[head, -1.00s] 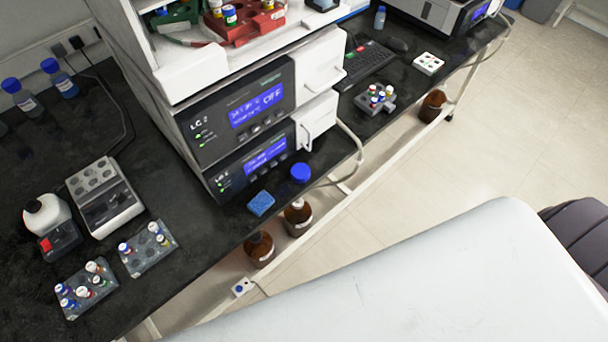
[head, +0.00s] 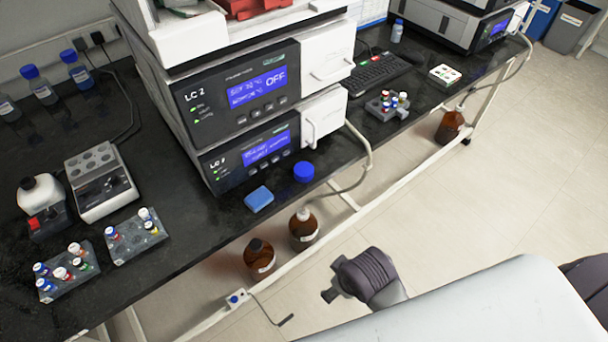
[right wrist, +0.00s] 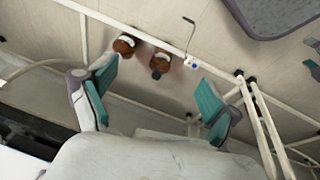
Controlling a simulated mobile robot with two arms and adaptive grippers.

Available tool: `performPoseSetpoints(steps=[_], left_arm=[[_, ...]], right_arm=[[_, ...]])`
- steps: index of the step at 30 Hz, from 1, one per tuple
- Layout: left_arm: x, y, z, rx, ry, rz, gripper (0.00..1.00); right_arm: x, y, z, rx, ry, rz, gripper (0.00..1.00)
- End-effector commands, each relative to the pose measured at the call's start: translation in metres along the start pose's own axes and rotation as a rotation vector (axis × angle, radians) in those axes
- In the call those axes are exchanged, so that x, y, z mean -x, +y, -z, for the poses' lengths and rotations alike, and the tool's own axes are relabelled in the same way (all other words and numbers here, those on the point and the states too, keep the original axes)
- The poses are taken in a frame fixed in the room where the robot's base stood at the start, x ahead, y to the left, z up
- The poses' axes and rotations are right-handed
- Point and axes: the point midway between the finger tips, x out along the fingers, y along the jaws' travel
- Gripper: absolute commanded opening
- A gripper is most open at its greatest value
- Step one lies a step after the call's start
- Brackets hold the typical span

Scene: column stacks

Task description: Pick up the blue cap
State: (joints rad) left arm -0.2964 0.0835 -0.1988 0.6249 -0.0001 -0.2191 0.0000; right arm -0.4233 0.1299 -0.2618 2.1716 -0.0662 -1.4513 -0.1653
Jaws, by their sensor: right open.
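The blue cap (head: 304,172) lies on the black bench near its front edge, in the head view, right of a blue sponge-like block (head: 259,199) and in front of the LC instruments. It is not visible in the right wrist view. My right gripper (right wrist: 158,74) is open and empty in the right wrist view, its teal finger pads wide apart. It faces the floor and the bench's lower frame, away from the cap. A dark part of my arm shows in the head view, in front of the bench. My left gripper is not in view.
The LC instrument stack (head: 240,92) stands behind the cap. Brown bottles (head: 304,229) stand below the bench edge, beside a white frame rail. Vial racks (head: 139,249) and a mixer-like device (head: 101,184) are at left. The bench around the cap is mostly clear.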

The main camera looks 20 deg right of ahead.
Motion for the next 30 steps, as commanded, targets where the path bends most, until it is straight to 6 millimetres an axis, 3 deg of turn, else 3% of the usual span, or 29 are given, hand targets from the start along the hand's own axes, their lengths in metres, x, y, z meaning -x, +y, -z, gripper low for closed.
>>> performPoseSetpoints(steps=[1,5,14,17,22,27,30], left_arm=[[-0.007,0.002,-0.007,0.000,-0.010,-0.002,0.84],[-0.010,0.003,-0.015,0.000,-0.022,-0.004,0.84],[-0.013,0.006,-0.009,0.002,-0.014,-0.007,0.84],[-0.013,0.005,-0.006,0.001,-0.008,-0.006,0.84],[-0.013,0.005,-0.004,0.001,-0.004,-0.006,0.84],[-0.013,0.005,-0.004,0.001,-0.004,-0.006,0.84],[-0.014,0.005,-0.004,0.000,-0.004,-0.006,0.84]], right_arm=[[0.007,-0.004,0.017,0.096,0.018,-0.013,0.89],[0.019,-0.014,0.045,0.355,0.015,-0.056,0.89],[0.025,-0.026,0.112,1.024,-0.070,-0.266,0.89],[0.026,-0.021,0.141,1.318,-0.165,-0.411,0.89],[0.035,0.004,0.189,1.769,-0.460,-0.710,0.89],[0.046,0.024,0.213,1.956,-0.694,-0.872,0.89],[0.045,0.031,0.218,1.986,-0.742,-0.899,0.89]])
